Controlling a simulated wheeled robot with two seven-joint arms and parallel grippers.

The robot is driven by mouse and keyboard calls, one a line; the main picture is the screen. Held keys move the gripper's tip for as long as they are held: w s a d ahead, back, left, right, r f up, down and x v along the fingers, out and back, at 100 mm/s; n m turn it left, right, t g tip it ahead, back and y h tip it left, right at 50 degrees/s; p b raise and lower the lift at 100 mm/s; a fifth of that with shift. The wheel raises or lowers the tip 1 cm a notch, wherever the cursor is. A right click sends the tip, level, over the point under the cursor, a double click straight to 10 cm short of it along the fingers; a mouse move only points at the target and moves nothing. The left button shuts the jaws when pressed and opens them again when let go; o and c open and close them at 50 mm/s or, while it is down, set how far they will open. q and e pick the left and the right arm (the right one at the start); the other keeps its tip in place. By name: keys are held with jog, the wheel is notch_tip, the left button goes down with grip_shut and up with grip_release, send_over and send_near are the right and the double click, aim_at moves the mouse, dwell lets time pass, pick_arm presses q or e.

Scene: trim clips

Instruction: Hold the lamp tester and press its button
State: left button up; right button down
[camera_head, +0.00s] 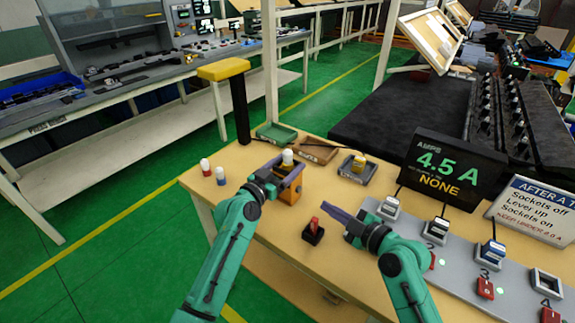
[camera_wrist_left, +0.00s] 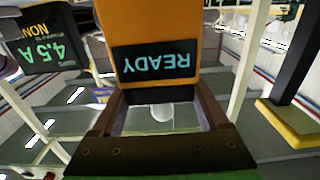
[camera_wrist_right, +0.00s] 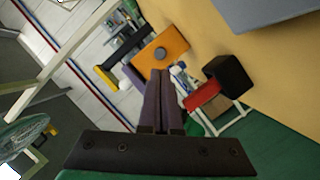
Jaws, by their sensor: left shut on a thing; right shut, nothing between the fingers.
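The lamp tester (camera_head: 289,195) is an orange box above the wooden table. My left gripper (camera_head: 290,174) is shut on it. In the left wrist view the tester (camera_wrist_left: 155,25) fills the top middle, its dark screen reading READY, between my left fingers (camera_wrist_left: 158,95). A white rounded thing shows beyond it. In the right wrist view the tester (camera_wrist_right: 170,60) shows a face with a round grey button (camera_wrist_right: 159,53). My right gripper (camera_head: 332,212) is shut and empty, to the right of the tester. Its fingertips (camera_wrist_right: 160,78) appear apart from the button, though the exact gap is unclear.
A red lever on a black base (camera_head: 313,233) stands on the table below the grippers. Small trays (camera_head: 314,151) lie at the back. Two small lamps (camera_head: 220,176) stand at left. A socket strip (camera_head: 455,262) and a 4.5 A display (camera_head: 441,172) are at right.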

aim_at(299, 190)
jog(key=shift+a+f+n+g+h, duration=0.25)
jog(key=shift+f+n+g+h, duration=0.05)
jog(key=shift+n, duration=0.5)
jog(key=shift+w+d+f+n+g+h, duration=0.15)
jog(key=shift+f+n+g+h, duration=0.15)
jog(key=shift+n+g+h, duration=0.4)
jog(key=d+n+h, duration=0.2)
jog(key=shift+w+f+n+h, duration=0.15)
jog(key=shift+f+n+h, duration=0.15)
jog(key=shift+f+n, duration=0.1)
jog(key=shift+d+n+t+h, duration=0.3)
jog(key=shift+d+n+h, duration=0.15)
jog(key=shift+h, duration=0.15)
jog(key=shift+w, duration=0.1)
jog(key=shift+w+a, duration=0.85)
jog(key=shift+a, duration=0.35)
jog(key=shift+w+a, duration=0.85)
jog(key=shift+a, duration=0.35)
jog(key=shift+w+a, duration=0.85)
jog(key=shift+a, duration=0.35)
jog(key=shift+w+a+r, duration=0.1)
